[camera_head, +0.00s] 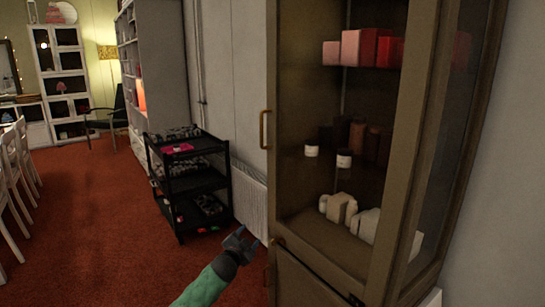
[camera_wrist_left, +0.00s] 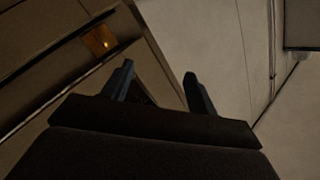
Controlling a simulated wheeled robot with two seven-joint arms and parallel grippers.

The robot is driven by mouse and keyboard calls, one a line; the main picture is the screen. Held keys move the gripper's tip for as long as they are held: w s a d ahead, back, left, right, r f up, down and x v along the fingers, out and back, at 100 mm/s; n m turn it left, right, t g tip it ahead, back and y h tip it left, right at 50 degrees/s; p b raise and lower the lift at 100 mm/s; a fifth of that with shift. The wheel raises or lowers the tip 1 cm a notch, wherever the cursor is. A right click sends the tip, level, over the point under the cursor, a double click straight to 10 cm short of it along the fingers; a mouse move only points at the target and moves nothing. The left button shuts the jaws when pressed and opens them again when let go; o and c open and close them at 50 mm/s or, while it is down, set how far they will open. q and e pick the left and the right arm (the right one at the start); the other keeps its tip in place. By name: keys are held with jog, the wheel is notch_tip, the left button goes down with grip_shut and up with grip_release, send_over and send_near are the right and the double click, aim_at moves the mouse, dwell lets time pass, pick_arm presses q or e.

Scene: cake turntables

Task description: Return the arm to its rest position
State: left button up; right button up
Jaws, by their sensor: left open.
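My left gripper (camera_head: 247,240) shows at the bottom middle of the head view, at the end of my green arm link. It is in front of the lower left edge of the brown cabinet (camera_head: 306,240). Its two dark fingers also show in the left wrist view (camera_wrist_left: 160,88), spread apart with nothing between them. The gripper is open and empty. I cannot tell whether it touches the cabinet. My right gripper is in neither view.
The cabinet has a gold handle (camera_head: 264,130) and shelves with boxes and jars. A black cart (camera_head: 190,185) with several items stands left of it by the wall. White chairs (camera_head: 12,185) stand far left. Red carpet (camera_head: 95,235) between is clear.

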pick_arm(q)
jog(key=s+d+f+n+g+y, duration=0.1)
jog(key=s+f+n+g, duration=0.2)
jog(key=s+f, duration=1.45)
jog(key=s+d+f+n+g, duration=0.1)
jog(key=s+f+n+g, duration=0.25)
jog(key=s+f, duration=1.4)
jog(key=s+d+f+n+g+y, duration=0.1)
jog(key=s+f+n+g, duration=0.5)
jog(key=s, duration=2.1)
jog(key=a+r+m+p, duration=0.1)
jog(key=r+p, duration=0.3)
jog(key=r, duration=0.7)
jog(key=s+a+r+g+y+p, duration=0.1)
jog(key=a+r+p, duration=0.3)
jog(key=r, duration=0.8)
jog(key=s+a+r+m+p, duration=0.1)
jog(key=a+r+p, duration=0.2)
jog(key=r, duration=0.8)
jog(key=shift+s+r+m+g+y+p, duration=0.15)
jog(key=shift+m+g+y+p, duration=0.25)
jog(key=shift+p, duration=0.2)
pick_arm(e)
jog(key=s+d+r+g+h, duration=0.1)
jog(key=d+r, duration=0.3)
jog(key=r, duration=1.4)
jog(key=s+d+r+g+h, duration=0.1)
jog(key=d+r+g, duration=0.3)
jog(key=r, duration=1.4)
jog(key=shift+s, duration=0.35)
